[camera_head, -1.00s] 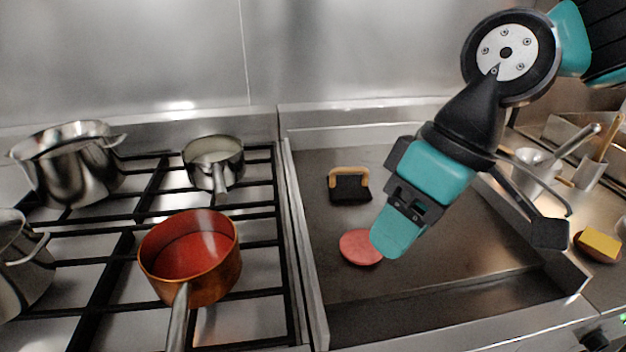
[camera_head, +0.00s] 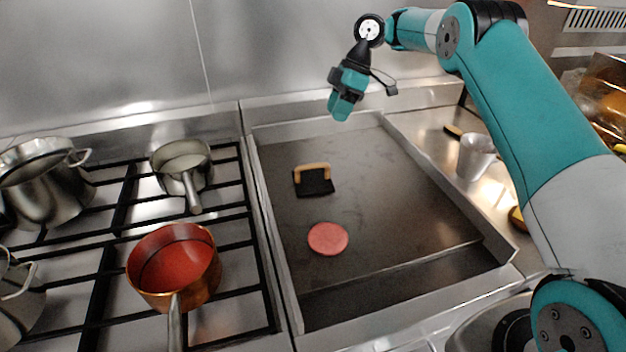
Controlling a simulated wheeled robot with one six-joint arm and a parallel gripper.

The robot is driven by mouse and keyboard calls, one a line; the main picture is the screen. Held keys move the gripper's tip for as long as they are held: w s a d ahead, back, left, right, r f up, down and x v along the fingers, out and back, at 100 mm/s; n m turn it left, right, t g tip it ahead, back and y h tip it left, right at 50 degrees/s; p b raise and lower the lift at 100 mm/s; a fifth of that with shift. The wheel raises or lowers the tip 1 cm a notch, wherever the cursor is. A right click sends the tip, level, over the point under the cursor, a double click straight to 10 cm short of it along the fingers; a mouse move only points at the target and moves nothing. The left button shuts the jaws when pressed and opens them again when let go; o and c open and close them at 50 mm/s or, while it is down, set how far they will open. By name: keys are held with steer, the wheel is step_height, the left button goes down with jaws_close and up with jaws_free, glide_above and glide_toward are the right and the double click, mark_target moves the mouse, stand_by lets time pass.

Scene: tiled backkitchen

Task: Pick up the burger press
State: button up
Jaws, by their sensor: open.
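The burger press (camera_head: 314,184) is a black plate with a tan wooden handle along its top. It rests on the left part of the flat griddle (camera_head: 390,190). My gripper (camera_head: 341,106) is open and empty, with its teal fingers pointing down. In the picture it is above and to the right of the press, near the back of the griddle, and clear of the press. Nothing covers the press.
A round pink patty (camera_head: 327,238) lies on the griddle in front of the press. To the left, the gas hob holds a copper pot (camera_head: 207,285), a small steel saucepan (camera_head: 207,170) and a large steel pot (camera_head: 48,200). A metal cup (camera_head: 475,157) stands on the right counter.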

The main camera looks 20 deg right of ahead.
steer(key=b, duration=0.5)
glide_above(313, 166)
steer(key=d, duration=0.3)
steer(key=f, duration=0.6)
steer(key=w+f, duration=0.1)
steer(key=f, duration=0.2)
steer(key=shift+a, duration=0.2)
steer(key=shift+p+x, duration=0.4)
steer(key=shift+x, duration=2.85)
steer(key=shift+w, duration=0.1)
jaws_close()
